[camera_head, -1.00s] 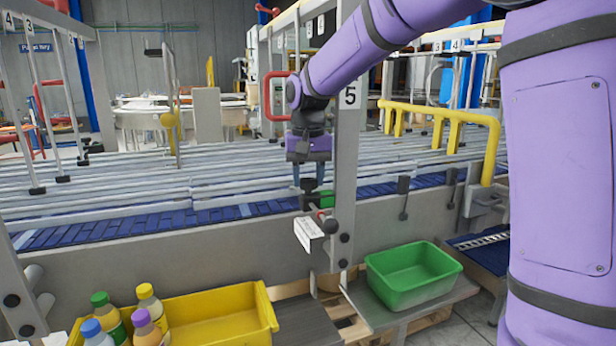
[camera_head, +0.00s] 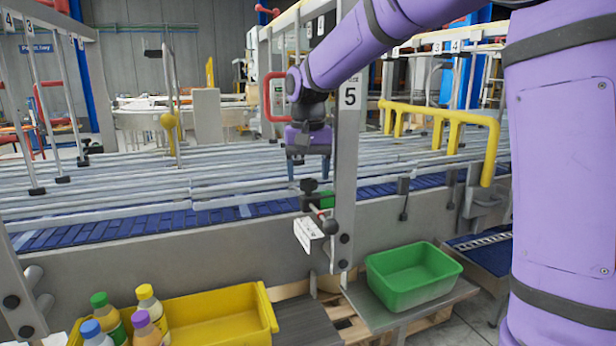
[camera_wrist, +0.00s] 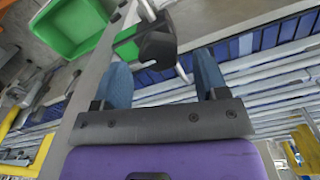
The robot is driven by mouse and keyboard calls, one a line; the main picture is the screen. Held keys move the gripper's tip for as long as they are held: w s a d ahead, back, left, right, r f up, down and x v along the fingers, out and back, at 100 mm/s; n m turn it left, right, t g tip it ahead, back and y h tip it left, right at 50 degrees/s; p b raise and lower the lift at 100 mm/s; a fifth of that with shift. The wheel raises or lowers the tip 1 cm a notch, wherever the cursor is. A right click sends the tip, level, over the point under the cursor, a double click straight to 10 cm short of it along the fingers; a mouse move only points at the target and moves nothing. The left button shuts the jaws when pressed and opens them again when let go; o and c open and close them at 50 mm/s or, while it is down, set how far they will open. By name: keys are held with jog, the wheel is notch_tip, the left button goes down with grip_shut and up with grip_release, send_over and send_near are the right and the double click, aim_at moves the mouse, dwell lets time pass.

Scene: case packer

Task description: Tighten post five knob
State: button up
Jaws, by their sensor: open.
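Post five is the grey upright (camera_head: 346,190) with the "5" plate (camera_head: 349,96). A clamp with a green part (camera_head: 327,200) sits on its left side, with a black knob (camera_head: 309,186) on top. My gripper (camera_head: 309,176) is open, pointing down just above the knob, its blue fingers apart on either side. In the wrist view the black knob (camera_wrist: 157,43) shows ahead of and between the open fingertips (camera_wrist: 162,66), with the green part (camera_wrist: 127,46) beside it. I see no finger touching the knob. A white tag (camera_head: 308,236) hangs below the clamp.
Rails (camera_head: 110,190) and a blue conveyor belt (camera_head: 100,228) run behind the post. A yellow guard (camera_head: 455,116) stands to the right. Below are a green bin (camera_head: 405,285) and a yellow crate (camera_head: 225,310) with several bottles. A dark ball handle (camera_head: 331,227) juts out near the tag.

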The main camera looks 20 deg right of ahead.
aim_at(308, 180)
notch_tip(308, 180, up, 9)
jog(key=shift+r, duration=0.15)
